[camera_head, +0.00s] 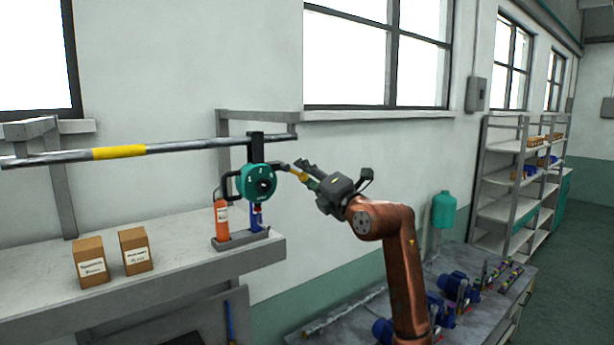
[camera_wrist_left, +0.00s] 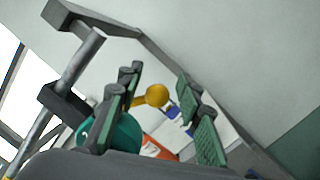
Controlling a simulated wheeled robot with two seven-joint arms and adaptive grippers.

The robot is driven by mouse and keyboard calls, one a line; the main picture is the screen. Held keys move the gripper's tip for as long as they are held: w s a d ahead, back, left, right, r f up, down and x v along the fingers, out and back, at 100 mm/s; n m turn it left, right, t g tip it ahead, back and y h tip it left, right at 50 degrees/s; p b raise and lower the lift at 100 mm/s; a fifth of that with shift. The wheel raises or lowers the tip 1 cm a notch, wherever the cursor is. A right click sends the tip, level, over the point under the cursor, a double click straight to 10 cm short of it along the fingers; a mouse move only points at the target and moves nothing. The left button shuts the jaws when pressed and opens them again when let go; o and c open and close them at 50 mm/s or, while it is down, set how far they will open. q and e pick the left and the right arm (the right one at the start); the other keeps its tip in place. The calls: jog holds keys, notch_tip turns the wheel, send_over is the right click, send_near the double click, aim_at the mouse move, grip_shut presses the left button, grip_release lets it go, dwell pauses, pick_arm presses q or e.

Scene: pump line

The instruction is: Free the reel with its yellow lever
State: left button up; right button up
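The teal reel (camera_head: 250,183) hangs on a dark bracket (camera_head: 255,148) at the right end of a grey rail; it also shows in the wrist view (camera_wrist_left: 122,135). Its yellow lever (camera_head: 300,175) points right, toward my left gripper (camera_head: 305,172). In the wrist view the lever ends in a yellow ball knob (camera_wrist_left: 157,95). The two green-padded fingers of the left gripper (camera_wrist_left: 165,115) stand apart, with the knob showing in the gap between them. I cannot tell whether either finger touches the lever. My right gripper is not in view.
The rail (camera_head: 190,146) has a yellow band. Below the reel, an orange bottle (camera_head: 221,222) and a blue item (camera_head: 257,222) stand in a grey holder on the bench (camera_head: 180,270). Two cardboard boxes (camera_head: 90,262) (camera_head: 135,252) stand left. A lower table with blue pumps (camera_head: 453,284) is right.

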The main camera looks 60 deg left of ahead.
pick_arm(q)
jog(key=shift+o, duration=1.2)
jog(key=d+f, duration=0.2)
jog(key=d, duration=1)
jog(key=shift+w, duration=0.4)
jog(key=shift+a, duration=0.1)
